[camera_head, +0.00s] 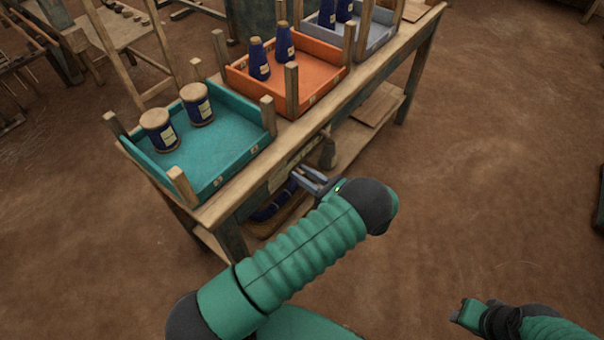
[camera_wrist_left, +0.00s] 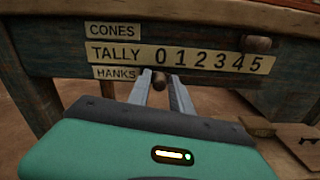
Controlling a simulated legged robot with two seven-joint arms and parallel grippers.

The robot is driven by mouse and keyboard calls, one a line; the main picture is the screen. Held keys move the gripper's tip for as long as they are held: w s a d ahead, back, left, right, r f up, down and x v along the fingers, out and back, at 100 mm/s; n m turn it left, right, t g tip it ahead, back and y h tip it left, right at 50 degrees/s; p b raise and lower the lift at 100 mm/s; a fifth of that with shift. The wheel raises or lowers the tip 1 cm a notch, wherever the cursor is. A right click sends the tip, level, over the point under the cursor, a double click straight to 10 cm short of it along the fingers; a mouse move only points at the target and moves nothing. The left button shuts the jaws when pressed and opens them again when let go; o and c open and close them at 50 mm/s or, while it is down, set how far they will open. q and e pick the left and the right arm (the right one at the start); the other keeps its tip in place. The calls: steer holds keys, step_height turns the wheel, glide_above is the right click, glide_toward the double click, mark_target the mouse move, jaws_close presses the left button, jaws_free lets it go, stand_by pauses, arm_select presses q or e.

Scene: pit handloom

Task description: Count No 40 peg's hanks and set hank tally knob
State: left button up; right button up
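In the left wrist view a tally scale (camera_wrist_left: 205,58) marked 0 to 5 is fixed on the table's front board. A round knob (camera_wrist_left: 159,80) sits below the 0 in the row of the hanks label (camera_wrist_left: 114,73). Another knob (camera_wrist_left: 258,43) sits above the 4 and 5 in the row of the cones label (camera_wrist_left: 112,31). My left gripper (camera_head: 312,180) is open at the board, its fingers (camera_wrist_left: 164,88) apart on either side of the hanks knob; contact cannot be told. Dark blue yarn, likely hanks (camera_head: 272,207), shows under the tabletop, partly hidden; no peg number is readable.
On the wooden table (camera_head: 345,105) stand a teal tray (camera_head: 232,165) with two blue spools, an orange tray (camera_head: 322,78) with two blue cones, and a grey tray (camera_head: 377,38). Wooden posts rise at the tray corners. My right gripper (camera_head: 468,312) is over open floor.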

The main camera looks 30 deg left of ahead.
arm_select(q)
steer(key=shift+a, duration=0.1)
steer(key=c, duration=0.5)
jaws_close()
steer(key=shift+d+f, duration=0.1)
steer(key=shift+d, duration=0.1)
